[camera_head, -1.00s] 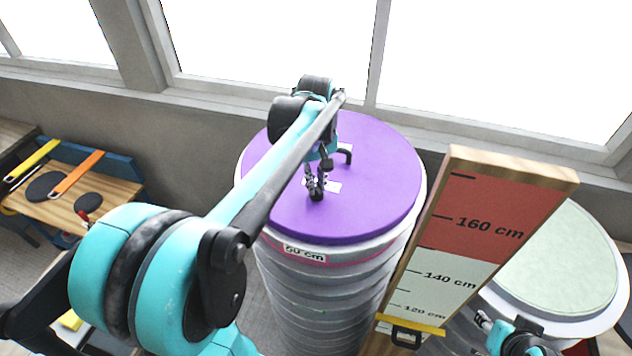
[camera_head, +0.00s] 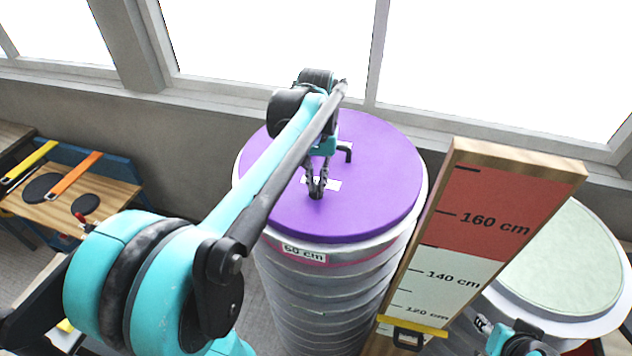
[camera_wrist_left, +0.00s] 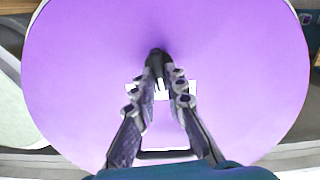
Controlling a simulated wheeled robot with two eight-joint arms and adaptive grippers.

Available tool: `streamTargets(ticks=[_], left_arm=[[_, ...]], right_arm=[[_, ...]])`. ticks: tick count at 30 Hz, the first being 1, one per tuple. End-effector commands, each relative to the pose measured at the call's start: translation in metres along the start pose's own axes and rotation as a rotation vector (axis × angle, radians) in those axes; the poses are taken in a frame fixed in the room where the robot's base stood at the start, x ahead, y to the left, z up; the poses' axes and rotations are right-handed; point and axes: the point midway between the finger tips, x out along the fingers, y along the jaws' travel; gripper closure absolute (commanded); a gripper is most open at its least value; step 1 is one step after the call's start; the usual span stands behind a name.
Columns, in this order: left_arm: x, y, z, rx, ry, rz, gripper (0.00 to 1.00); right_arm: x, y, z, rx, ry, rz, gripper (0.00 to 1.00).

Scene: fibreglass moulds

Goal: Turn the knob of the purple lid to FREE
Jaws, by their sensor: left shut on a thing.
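The purple lid (camera_head: 375,190) tops a tall stack of pale rings. Its black knob (camera_wrist_left: 157,66) shows between my left fingertips in the left wrist view. My left gripper (camera_head: 317,190) comes down from above onto the lid and is shut on the knob. A white label (camera_wrist_left: 160,90) on the lid lies under the fingers and is mostly covered, so its words cannot be read. A dark handle (camera_head: 346,152) stands on the lid behind the gripper. My right gripper (camera_head: 518,341) shows only in part at the lower right edge.
A wooden height board (camera_head: 490,215) marked in cm stands right of the stack. A second stack with a pale green lid (camera_head: 560,260) is at the far right. A wooden bench (camera_head: 75,205) with tools is at the left. Windows run along the back.

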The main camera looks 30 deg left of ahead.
Motion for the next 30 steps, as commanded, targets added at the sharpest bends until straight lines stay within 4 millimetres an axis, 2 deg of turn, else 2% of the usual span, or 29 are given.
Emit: streamTargets(ticks=[18, 30], left_arm=[[0.001, 0.003, 0.001, 0.577, 0.001, 0.000, 1.00], [0.000, 0.004, 0.002, 0.839, 0.001, 0.001, 1.00]], right_arm=[[0.011, 0.000, 0.008, 0.000, 0.000, 0.000, 0.60], [0.015, 0.000, 0.011, 0.000, 0.000, 0.000, 0.60]])
